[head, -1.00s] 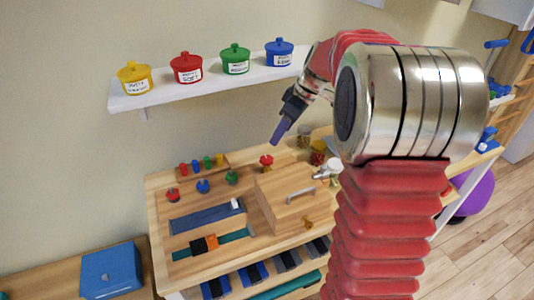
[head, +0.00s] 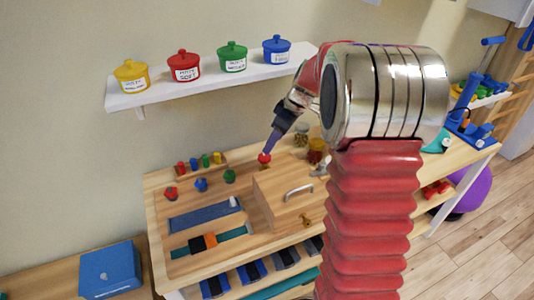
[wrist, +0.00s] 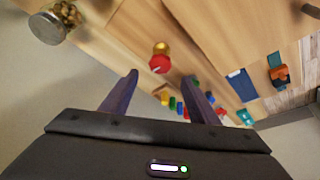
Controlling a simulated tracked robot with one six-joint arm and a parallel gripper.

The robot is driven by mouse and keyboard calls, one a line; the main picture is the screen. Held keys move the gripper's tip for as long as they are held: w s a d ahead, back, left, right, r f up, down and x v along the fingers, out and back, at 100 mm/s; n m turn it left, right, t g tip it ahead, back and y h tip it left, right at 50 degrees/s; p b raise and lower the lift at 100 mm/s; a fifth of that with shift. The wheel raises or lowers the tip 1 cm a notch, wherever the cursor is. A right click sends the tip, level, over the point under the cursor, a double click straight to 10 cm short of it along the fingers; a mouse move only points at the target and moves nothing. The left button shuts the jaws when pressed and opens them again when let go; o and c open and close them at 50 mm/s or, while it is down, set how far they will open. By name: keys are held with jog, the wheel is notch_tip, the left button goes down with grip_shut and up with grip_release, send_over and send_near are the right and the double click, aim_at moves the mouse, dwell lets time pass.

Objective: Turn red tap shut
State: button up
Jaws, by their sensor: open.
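The red tap (head: 264,158) has a round red top and stands at the back of the wooden workbench, behind the wooden box. In the wrist view the red tap (wrist: 159,65) shows with a brass part beside it. My gripper (head: 267,150) is open, its purple fingers pointing down just above the tap and overlapping it in the head view. In the wrist view the tap lies ahead of the two open fingertips of my gripper (wrist: 160,78), roughly centred between them. Whether a finger touches the tap I cannot tell.
A wooden box (head: 275,209) with a metal handle stands in front of the tap. Red (head: 170,194), blue (head: 201,185) and green (head: 229,176) knobs are to the left. A glass jar (wrist: 47,27) is nearby. A shelf (head: 215,82) with lidded pots hangs above.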

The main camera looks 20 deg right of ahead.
aim_at(265, 156)
jog(key=x, duration=0.8)
jog(key=shift+w, duration=0.1)
jog(key=c, duration=1)
